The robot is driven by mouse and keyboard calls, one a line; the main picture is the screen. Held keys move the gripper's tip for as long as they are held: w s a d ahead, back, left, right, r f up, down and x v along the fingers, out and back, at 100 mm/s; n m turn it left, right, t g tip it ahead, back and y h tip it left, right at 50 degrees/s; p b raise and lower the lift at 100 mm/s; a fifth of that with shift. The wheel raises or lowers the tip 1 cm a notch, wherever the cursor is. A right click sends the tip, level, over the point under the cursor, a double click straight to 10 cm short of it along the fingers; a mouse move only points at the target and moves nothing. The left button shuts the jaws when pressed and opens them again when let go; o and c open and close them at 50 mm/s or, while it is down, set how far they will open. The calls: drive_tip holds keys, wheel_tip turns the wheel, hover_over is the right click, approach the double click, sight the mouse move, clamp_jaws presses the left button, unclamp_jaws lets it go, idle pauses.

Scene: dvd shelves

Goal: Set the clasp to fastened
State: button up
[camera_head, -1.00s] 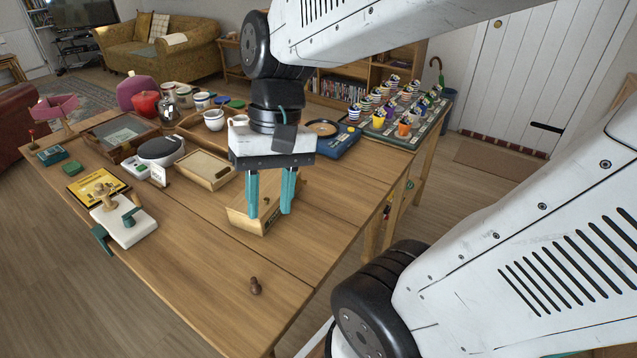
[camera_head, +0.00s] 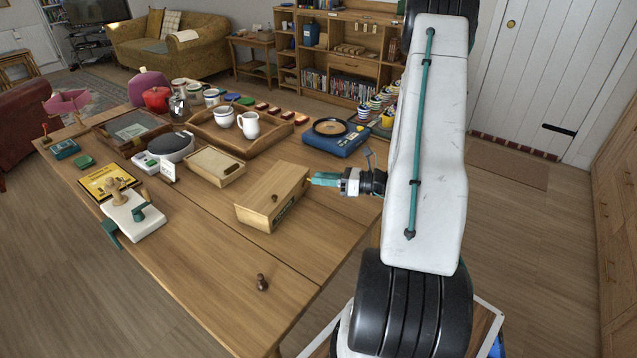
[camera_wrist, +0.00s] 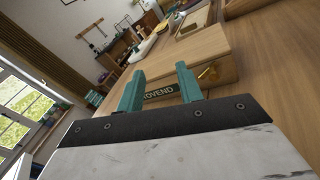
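A long light-wood box (camera_head: 270,194) stands on the table, its lid closed, with a dark label on its long front side. In the wrist view the box (camera_wrist: 195,52) shows the label, partly readable as "OVEND", and a brass clasp (camera_wrist: 208,73) just right of the right finger. I cannot tell how the clasp is set. My gripper (camera_head: 318,179) is at the box's right end in the head view. In the wrist view my gripper (camera_wrist: 160,72) has its two teal fingers apart, with nothing seen between them. Whether a finger touches the clasp is unclear.
A blue scale-like device (camera_head: 338,143) stands behind my gripper. A shallow wooden tray (camera_head: 214,166) and a tray with white mugs (camera_head: 245,148) stand behind the box. A small brown knob (camera_head: 262,283) lies in front. The table's front middle (camera_head: 205,255) is clear.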

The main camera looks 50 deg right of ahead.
drive_tip(key=d+f+m+h, duration=0.1)
drive_tip(key=f, duration=0.1)
drive_tip(key=s+d+f+m+t+h, duration=0.1)
drive_tip(key=d+m, duration=0.1)
drive_tip(key=s+d+f+m+t+h, duration=0.1)
drive_tip(key=d+f+h, duration=0.1)
drive_tip(key=shift+s+d+f+m, duration=0.1)
drive_tip(key=shift+s+f+m, duration=0.1)
drive_tip(key=shift+f+m, duration=0.2)
drive_tip(key=shift+w+d+f, duration=0.1)
drive_tip(key=x, duration=0.7)
drive_tip(key=shift+w, duration=0.25)
clamp_jaws()
